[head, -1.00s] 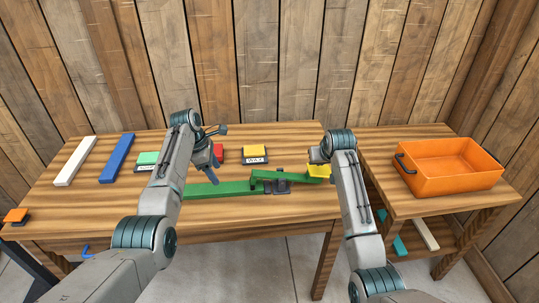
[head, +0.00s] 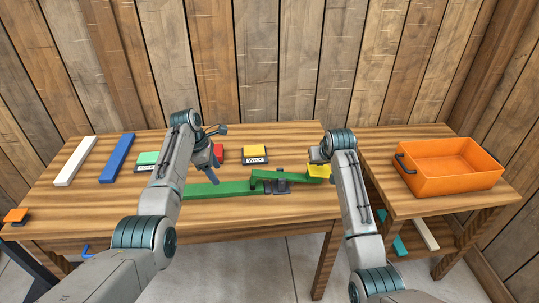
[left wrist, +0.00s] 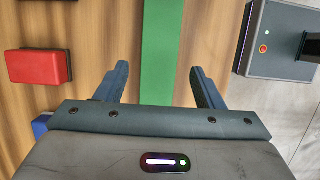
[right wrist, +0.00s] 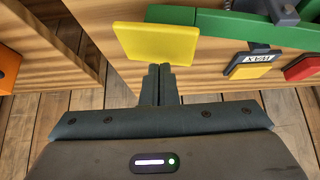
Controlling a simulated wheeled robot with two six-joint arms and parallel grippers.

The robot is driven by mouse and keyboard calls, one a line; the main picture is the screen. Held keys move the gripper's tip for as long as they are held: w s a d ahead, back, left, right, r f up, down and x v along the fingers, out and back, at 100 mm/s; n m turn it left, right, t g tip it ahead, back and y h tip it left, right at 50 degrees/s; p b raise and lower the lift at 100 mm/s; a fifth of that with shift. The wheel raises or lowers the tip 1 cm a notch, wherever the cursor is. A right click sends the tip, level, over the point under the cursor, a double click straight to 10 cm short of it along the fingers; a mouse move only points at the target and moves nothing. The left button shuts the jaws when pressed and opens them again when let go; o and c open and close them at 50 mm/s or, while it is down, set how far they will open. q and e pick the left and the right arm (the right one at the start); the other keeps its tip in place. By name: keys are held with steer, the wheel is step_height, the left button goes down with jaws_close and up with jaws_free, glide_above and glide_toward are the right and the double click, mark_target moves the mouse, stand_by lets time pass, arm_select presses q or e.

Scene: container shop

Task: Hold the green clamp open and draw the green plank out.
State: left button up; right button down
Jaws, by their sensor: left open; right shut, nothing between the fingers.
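The green plank (head: 222,188) lies on the bench, its right end at the green clamp. The clamp (head: 290,178) has a green lever, a dark base and a yellow pad (head: 318,171) at the lever's right end. My left gripper (left wrist: 158,78) is open above the plank, one finger on each side of it in the left wrist view. Contact cannot be told. My right gripper (right wrist: 160,72) is shut and empty, its tips by the lower edge of the yellow pad in the right wrist view. The right arm partly hides this spot in the head view.
White (head: 78,160) and blue (head: 118,158) planks lie at the left. An orange bin (head: 450,181) stands on the right table.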

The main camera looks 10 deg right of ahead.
mark_target(191, 190)
steer(key=shift+f, duration=0.1)
steer(key=shift+f, duration=1.3)
arm_select(q)
steer(key=shift+o, duration=1.4)
steer(key=shift+a+r, duration=0.1)
steer(key=shift+a, duration=0.05)
steer(key=a+r+y, duration=0.3)
steer(key=a+r, duration=0.1)
steer(key=a, duration=0.5)
step_height(191, 190, down, 11)
steer(key=shift+d+f, duration=0.1)
steer(key=shift+d, duration=0.05)
steer(key=c, duration=1.2)
